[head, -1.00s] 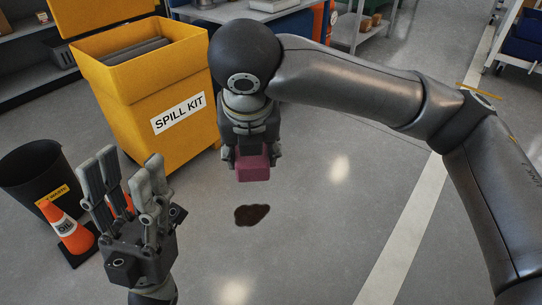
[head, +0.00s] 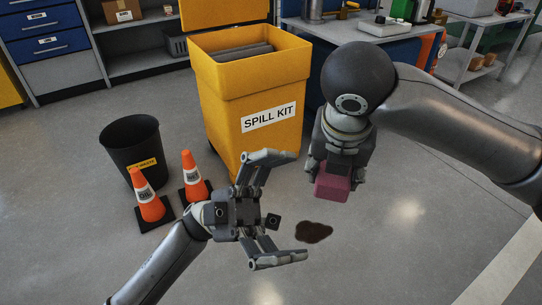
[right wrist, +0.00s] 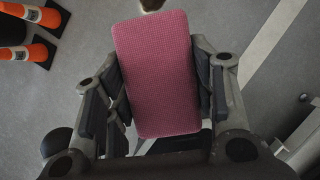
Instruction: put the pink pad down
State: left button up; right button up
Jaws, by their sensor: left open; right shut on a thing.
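The pink pad (head: 332,186) is a small block held in my right gripper (head: 337,172), above the floor. In the right wrist view the pad (right wrist: 157,73) fills the space between the fingers of my right gripper (right wrist: 160,90), which are shut on its two long sides. A dark brown spill (head: 313,232) lies on the floor below and slightly left of the pad in the head view. My left gripper (head: 275,210) is open and empty, left of the spill, its fingers spread wide.
A yellow spill kit bin (head: 257,90) with its lid open stands behind. A black waste bin (head: 134,150) and two orange cones (head: 147,197) stand at the left. A bench (head: 370,30) is at the back. Floor around the spill is clear.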

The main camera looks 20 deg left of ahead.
pick_arm(q)
notch_tip(320, 180, down, 4)
jog(key=w+n+y, duration=0.3)
jog(key=y, duration=0.1)
jog(key=n+t+y, duration=0.5)
jog(key=n+t, duration=0.2)
jog(key=n, duration=0.2)
send_near(336, 177)
notch_tip(336, 177, down, 2)
jog(key=w+a, duration=0.1)
jog(key=w, duration=0.2)
jog(key=shift+n, duration=0.3)
jog(key=d, duration=0.3)
jog(key=d+f, duration=0.1)
jog(key=d, duration=0.7)
jog(key=shift+s+d+f, duration=0.1)
jog(key=shift+f, duration=0.3)
jog(key=c, duration=0.7)
jog(key=shift+c, duration=0.3)
pick_arm(e)
jog(key=o, duration=1.1)
jog(key=shift+o, duration=0.2)
jog(key=shift+r, duration=0.1)
